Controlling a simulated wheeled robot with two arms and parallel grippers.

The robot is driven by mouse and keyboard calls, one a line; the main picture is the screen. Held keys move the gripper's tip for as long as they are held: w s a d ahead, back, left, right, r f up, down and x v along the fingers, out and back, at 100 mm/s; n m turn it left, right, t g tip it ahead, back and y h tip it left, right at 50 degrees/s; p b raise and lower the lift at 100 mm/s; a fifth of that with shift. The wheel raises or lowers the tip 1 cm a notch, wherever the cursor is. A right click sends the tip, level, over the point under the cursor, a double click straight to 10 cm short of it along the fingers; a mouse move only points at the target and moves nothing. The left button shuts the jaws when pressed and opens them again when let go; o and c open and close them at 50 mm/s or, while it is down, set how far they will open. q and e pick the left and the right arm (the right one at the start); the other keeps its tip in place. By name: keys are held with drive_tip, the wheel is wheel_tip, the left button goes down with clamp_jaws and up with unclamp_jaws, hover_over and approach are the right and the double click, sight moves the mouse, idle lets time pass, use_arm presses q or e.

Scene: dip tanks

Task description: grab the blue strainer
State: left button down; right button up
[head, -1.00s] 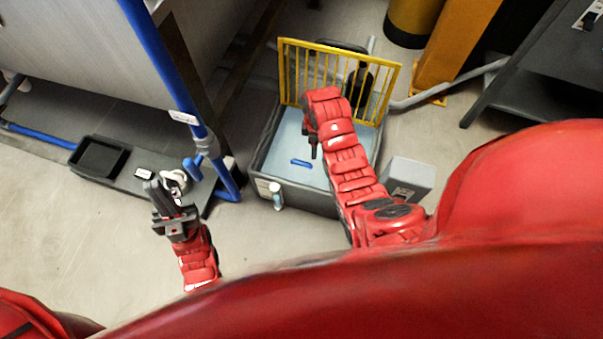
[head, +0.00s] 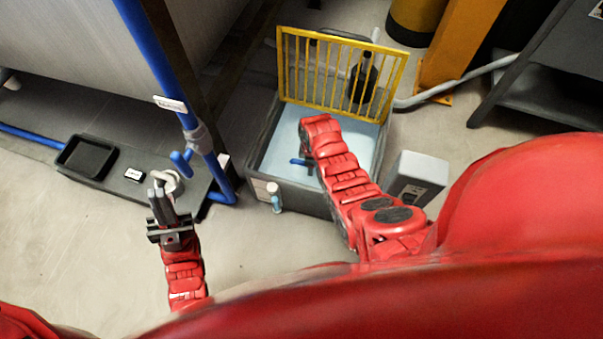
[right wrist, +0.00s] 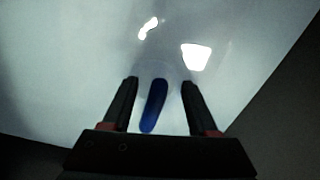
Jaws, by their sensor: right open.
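The blue strainer shows as a short blue bar in the tank, partly hidden by my right arm in the head view (head: 298,162). In the right wrist view the blue strainer (right wrist: 154,105) lies between the two open fingers of my right gripper (right wrist: 160,92), nearer the left finger; I cannot tell how far below them it is. The grey tank (head: 300,199) holds pale liquid. In the head view my right gripper is mostly hidden behind its own arm. My left gripper (head: 162,195) is over the floor at the left, away from the tank; its fingers look close together.
A yellow barred rack (head: 342,75) stands at the tank's back, with a dark bottle (head: 362,80) behind it. A small bottle (head: 274,196) is at the tank's front. A grey box (head: 417,178) stands right of it. A black tray (head: 87,157) and blue pipes are at left.

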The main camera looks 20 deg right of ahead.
clamp_jaws()
idle(0.3)
idle(1.1)
